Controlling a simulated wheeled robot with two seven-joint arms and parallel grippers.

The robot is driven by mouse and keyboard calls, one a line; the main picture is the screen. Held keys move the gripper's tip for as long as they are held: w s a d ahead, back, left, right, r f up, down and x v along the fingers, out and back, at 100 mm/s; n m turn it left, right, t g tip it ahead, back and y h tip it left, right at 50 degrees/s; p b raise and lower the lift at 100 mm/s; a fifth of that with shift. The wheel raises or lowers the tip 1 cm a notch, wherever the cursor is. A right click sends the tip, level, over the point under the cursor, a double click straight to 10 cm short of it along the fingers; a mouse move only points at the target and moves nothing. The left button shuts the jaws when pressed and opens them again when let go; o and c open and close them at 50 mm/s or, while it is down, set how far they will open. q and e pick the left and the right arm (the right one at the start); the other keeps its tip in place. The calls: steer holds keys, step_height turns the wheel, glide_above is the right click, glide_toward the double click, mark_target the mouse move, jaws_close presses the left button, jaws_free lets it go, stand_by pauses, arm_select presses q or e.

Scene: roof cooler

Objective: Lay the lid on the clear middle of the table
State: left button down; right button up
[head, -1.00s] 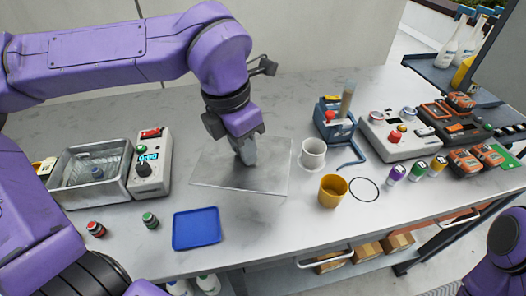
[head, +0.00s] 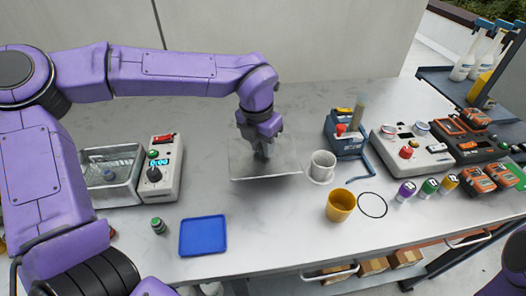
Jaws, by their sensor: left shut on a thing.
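The lid (head: 284,161) is a clear, roughly square sheet in the middle of the head view. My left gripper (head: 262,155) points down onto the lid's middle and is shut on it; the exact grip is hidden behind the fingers. The lid looks nearly level, over or on the grey table (head: 290,225); I cannot tell whether it touches the surface. Its right edge is close to the white mug (head: 322,168). My right gripper is out of view.
Left of the lid are a control box (head: 162,172) and a metal bath (head: 112,192). In front are a blue tray (head: 203,236) and a green-capped vial (head: 158,226). The table behind the lid is clear.

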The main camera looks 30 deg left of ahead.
mark_target(259, 149)
arm_select(q)
steer(key=f, duration=0.2)
steer(key=w+f, duration=0.1)
steer(key=f, duration=0.1)
steer(key=shift+a+f, duration=0.1)
steer(key=shift+a, duration=0.05)
steer(key=shift+f, duration=0.15)
steer(key=c, duration=0.9)
jaws_free()
steer(key=r, duration=0.4)
steer(key=s+r, duration=0.1)
steer(key=r, duration=0.3)
steer(key=s+r, duration=0.1)
steer(key=r, duration=0.3)
steer(key=shift+a+r, duration=0.1)
steer(key=shift+r, duration=0.05)
